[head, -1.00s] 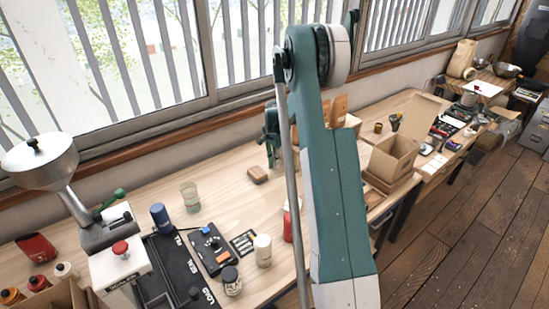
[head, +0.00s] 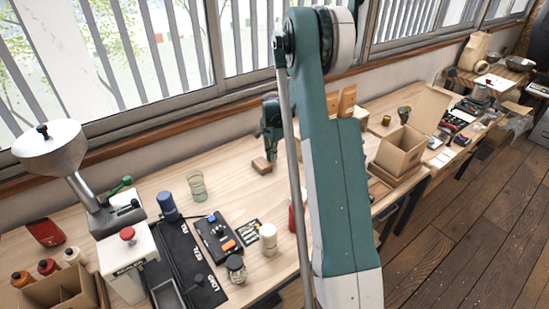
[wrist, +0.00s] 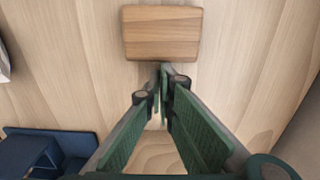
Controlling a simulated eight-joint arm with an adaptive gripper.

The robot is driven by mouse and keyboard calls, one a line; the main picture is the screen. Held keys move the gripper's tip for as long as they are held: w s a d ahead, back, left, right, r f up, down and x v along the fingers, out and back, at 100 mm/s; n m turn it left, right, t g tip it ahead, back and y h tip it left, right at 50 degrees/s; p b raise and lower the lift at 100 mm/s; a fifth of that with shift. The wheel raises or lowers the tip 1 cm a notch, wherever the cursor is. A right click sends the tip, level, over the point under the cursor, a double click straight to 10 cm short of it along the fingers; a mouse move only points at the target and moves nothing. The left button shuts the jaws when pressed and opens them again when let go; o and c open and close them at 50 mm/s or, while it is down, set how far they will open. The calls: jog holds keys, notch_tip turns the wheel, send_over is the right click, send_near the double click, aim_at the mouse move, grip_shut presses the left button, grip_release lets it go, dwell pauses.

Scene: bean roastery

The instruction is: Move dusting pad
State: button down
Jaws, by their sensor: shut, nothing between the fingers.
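The dusting pad appears to be a small wooden block (head: 261,165) with rounded corners, lying on the workbench near the window side. In the wrist view the block (wrist: 161,33) lies flat at the top, just ahead of the fingertips, with wood grain across its face. My gripper (head: 268,153) hangs over the bench right by the block in the head view. In the wrist view my gripper (wrist: 163,76) has its green fingers together and empty, pointing at the block's near edge. Contact cannot be told.
A glass tumbler (head: 197,186), a black case (head: 216,238), a white cylinder (head: 268,239) and a blue cylinder (head: 168,206) stand left of the block. An open cardboard box (head: 400,152) stands to the right. Bare bench lies around the block.

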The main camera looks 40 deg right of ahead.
jog(key=a+b, duration=0.3)
jog(key=a, duration=1.6)
jog(key=shift+a+b, duration=0.15)
jog(key=shift+b, duration=0.25)
jog(key=shift+d, duration=0.7)
jog(key=d, duration=0.2)
jog(key=shift+d+r, duration=0.3)
jog(key=shift+d, duration=0.05)
notch_tip(320, 180, up, 9)
jog(key=shift+r, duration=0.2)
jog(key=shift+a, duration=0.1)
